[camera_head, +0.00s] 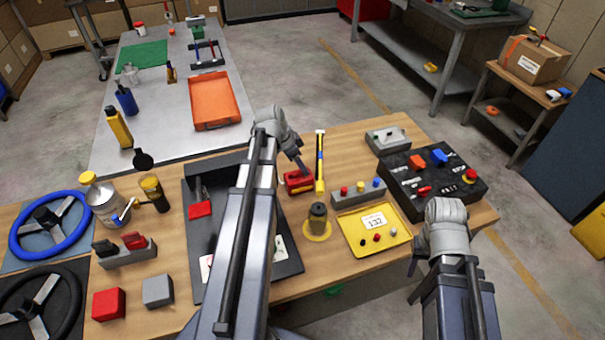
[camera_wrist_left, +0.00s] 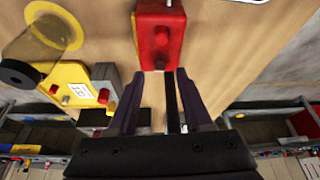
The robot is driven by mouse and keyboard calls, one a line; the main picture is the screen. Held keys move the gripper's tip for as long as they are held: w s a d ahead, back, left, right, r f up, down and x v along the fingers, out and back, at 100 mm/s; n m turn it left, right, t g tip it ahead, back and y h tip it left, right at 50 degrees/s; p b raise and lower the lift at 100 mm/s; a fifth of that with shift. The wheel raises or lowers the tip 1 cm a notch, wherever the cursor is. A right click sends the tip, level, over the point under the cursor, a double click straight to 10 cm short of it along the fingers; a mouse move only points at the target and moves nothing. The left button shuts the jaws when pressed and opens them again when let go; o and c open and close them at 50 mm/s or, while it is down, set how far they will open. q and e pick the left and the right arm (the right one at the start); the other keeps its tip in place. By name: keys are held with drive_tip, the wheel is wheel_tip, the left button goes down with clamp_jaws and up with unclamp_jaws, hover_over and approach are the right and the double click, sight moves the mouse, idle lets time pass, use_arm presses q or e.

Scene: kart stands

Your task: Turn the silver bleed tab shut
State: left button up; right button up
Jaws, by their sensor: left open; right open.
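I cannot make out the silver bleed tab with certainty in either view. My left gripper (camera_head: 301,168) is open just above a small red block (camera_head: 298,182) on the wooden bench. My right gripper (camera_head: 421,282) is low at the bench's front right, open and away from the block.
A black and yellow upright bar (camera_head: 320,162) stands right beside the red block. A brown jar (camera_head: 318,216), a yellow tray (camera_head: 352,247), a grey button strip (camera_head: 345,197) and a black switch panel (camera_head: 402,190) are nearby. A black tray (camera_head: 192,235) lies under my left arm.

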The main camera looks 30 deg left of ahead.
use_arm(q)
drive_tip(key=shift+b+x, duration=0.45)
drive_tip(key=shift+x, duration=0.45)
clamp_jaws()
